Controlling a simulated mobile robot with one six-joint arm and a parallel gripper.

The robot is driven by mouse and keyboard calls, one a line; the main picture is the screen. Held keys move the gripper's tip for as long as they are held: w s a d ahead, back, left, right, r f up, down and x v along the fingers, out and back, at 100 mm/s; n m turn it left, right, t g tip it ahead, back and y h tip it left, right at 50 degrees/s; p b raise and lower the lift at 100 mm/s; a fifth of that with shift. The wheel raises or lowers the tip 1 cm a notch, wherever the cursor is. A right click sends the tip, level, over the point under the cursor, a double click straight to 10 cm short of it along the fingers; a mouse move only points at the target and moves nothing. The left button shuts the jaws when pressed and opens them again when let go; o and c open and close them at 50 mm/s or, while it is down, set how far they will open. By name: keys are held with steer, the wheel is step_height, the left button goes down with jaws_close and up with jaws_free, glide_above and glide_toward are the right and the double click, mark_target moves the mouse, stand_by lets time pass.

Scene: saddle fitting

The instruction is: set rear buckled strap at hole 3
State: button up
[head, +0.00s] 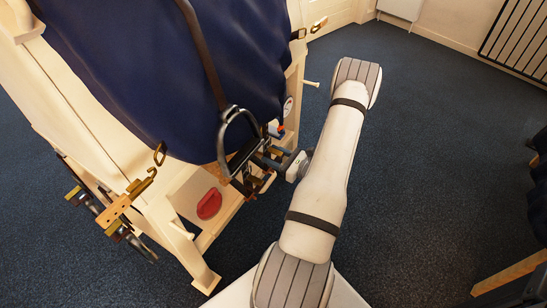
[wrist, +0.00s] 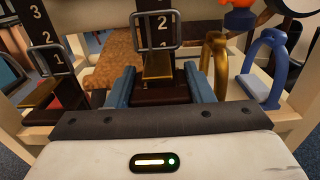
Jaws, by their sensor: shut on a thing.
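In the wrist view, two dark straps carry white numbers and hang through metal buckle frames. The middle strap (wrist: 150,22) shows 2 and 1 within its buckle frame (wrist: 177,32). A brass tongue (wrist: 158,66) lies below that frame. My gripper (wrist: 160,82) is shut on the dark lower part of this strap, a blue-grey finger on each side. The left strap (wrist: 41,27) shows 3, 2 and 1, with 1 inside its frame. I cannot tell which strap is the rear one. In the head view, my gripper (head: 276,156) is beside the stand, and the strap is too small to read.
A pale wooden stand (head: 85,110) carries a navy cover (head: 165,70). A dark stirrup (head: 238,137) hangs close to my gripper. Brass fittings (head: 128,200) stick out at the stand's left. A blue stirrup-shaped piece (wrist: 262,70) stands right of the straps.

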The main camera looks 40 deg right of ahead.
mark_target(268, 145)
step_height(268, 145, up, 4)
steer(key=shift+r+p, duration=0.1)
steer(key=shift+p, duration=0.9)
steer(key=o, duration=1.4)
steer(key=p+v, duration=0.1)
steer(key=v, duration=0.6)
steer(key=shift+s+d, duration=0.1)
steer(key=shift+s, duration=0.3)
